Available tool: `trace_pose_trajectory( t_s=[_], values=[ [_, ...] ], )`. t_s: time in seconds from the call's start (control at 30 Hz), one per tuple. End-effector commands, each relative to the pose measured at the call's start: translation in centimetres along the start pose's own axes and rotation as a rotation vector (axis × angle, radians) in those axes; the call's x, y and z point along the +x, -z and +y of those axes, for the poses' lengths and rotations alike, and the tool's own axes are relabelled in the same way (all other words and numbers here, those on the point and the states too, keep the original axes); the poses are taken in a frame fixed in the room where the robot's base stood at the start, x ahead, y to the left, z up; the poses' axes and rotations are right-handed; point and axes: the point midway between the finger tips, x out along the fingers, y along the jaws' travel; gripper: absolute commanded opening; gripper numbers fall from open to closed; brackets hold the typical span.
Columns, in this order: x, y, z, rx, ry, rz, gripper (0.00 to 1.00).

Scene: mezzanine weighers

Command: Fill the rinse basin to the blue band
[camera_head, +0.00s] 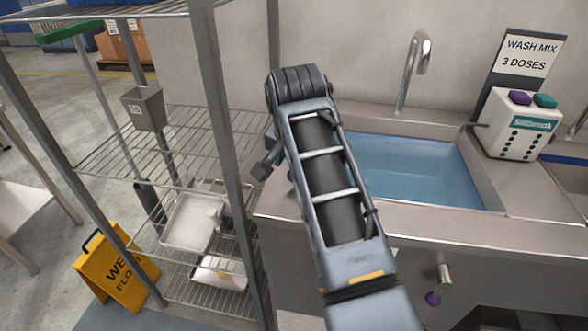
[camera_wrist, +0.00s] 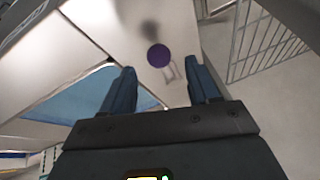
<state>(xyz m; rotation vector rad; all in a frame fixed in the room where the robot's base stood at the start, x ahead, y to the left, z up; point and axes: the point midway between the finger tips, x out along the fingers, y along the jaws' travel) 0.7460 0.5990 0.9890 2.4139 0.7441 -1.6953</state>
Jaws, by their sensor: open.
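The basin (camera_head: 480,177) is set in a steel counter, and its inside shows blue; I cannot tell its water level. A curved tap (camera_head: 412,62) stands behind it, with no stream visible. A purple round knob (camera_wrist: 159,55) lies ahead of my gripper (camera_wrist: 162,84), between the lines of its two open fingers and apart from them. My gripper is empty; in the head view my arm mostly hides it. Another purple knob (camera_head: 433,298) hangs on a metal fitting below the counter front. A blue strip (camera_head: 564,159) shows in the right-hand basin.
A white dispenser (camera_head: 515,125) with purple and green buttons stands right of the basin, under a sign (camera_head: 532,52) reading "WASH MIX 3 DOSES". A wire rack (camera_head: 150,150) with white trays stands left. A yellow wet-floor sign (camera_head: 118,272) stands beside it.

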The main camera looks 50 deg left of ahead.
Motion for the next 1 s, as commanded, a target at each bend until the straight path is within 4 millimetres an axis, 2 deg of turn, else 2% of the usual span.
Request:
trace_pose_trajectory(
  t_s=[0.1, 0.3, 1.0],
  values=[
    [-1.8, 0.0, 0.0, 0.0, 0.002, 0.002, 0.6],
    [-3.3, -0.1, 0.0, -0.001, -0.001, 0.0, 0.6],
    [-3.4, -0.1, 0.0, -0.001, 0.0, 0.0, 0.6]
  ],
)
